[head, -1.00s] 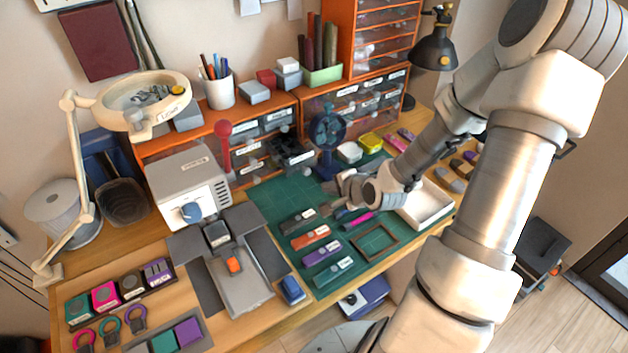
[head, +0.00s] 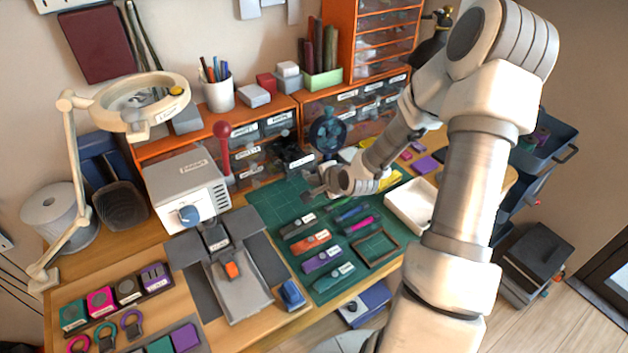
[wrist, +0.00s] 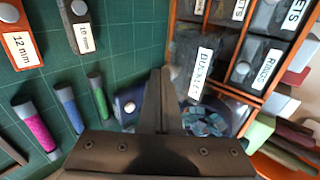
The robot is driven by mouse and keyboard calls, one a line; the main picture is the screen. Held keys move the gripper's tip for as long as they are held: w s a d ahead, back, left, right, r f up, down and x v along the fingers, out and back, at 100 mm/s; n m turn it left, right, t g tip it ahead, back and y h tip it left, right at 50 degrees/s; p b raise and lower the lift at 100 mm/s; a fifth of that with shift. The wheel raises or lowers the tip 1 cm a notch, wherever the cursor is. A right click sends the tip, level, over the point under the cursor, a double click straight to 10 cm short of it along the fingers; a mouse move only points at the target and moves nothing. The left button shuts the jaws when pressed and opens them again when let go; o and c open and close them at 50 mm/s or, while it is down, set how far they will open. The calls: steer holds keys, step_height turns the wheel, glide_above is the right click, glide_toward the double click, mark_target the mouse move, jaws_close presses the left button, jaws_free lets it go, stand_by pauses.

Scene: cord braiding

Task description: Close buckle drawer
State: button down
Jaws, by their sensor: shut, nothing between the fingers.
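The buckle drawer (wrist: 182,58), with a label reading BUCKLES, is in the orange cabinet in the wrist view. In the head view the dark, projecting drawer (head: 293,157) is in the lower row of the left cabinet. My gripper (head: 307,181) is just in front of it, to its lower right. In the wrist view my gripper (wrist: 158,72) is shut and empty, with its fingers beside the drawer. I cannot tell whether they touch it.
The green mat (head: 268,200) holds several labelled tools, pens and a wooden frame (head: 376,248). A white tray (head: 408,205) lies to the right. A grey press (head: 188,187) stands left of the drawers.

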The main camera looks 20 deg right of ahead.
mark_target(290, 155)
steer(key=w, duration=0.3)
steer(key=w+a+b, duration=0.1)
steer(key=w, duration=0.3)
steer(key=w+a, duration=0.1)
steer(key=w, duration=0.3)
steer(key=shift+a+f+b, duration=0.1)
steer(key=shift+b, duration=0.25)
steer(key=shift+w+a+r, duration=0.1)
steer(key=shift+w+r, duration=0.15)
steer(key=shift+w, duration=0.1)
